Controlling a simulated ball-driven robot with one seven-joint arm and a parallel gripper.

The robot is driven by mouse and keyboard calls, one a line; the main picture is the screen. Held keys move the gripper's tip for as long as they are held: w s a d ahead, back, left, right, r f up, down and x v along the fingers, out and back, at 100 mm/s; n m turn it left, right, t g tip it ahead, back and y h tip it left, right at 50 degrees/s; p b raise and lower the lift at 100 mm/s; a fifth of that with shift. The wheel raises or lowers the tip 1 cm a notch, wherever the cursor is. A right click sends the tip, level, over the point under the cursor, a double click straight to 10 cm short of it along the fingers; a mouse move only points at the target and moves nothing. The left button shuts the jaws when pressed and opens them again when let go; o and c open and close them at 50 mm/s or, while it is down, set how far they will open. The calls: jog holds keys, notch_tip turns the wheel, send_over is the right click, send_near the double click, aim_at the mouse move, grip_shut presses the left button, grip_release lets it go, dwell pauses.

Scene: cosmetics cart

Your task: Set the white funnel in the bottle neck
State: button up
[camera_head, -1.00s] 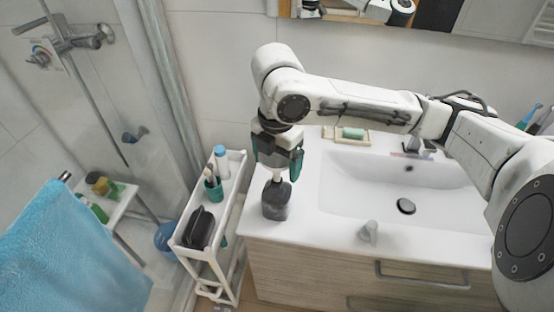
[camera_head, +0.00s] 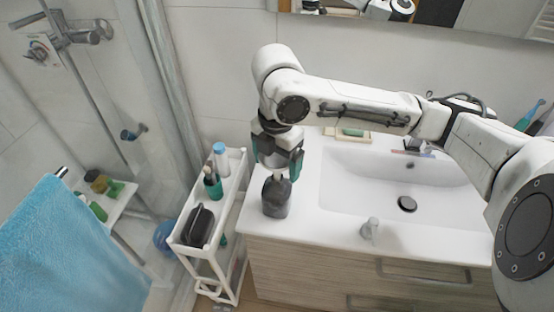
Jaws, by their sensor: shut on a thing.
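The dark bottle (camera_head: 276,198) stands upright on the white counter, left of the basin. My gripper (camera_head: 278,170) points down directly over it, its green-sided fingers shut on the white funnel (camera_head: 278,177). Only a small pale part of the funnel shows between the fingertips, at the bottle's top. The bottle neck is mostly hidden by the fingers and funnel, so I cannot tell how far the funnel sits in it.
A soap dish (camera_head: 352,134) is behind the basin (camera_head: 440,190). The white cart (camera_head: 232,190) with bottles and a black case (camera_head: 198,226) stands left of the counter.

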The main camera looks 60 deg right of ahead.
jog(key=shift+f+b, duration=0.55)
jog(key=shift+f, duration=0.2)
dwell(0.6)
jog(key=o, duration=0.8)
notch_tip(320, 180, up, 11)
jog(key=shift+f, duration=0.1)
dwell(0.8)
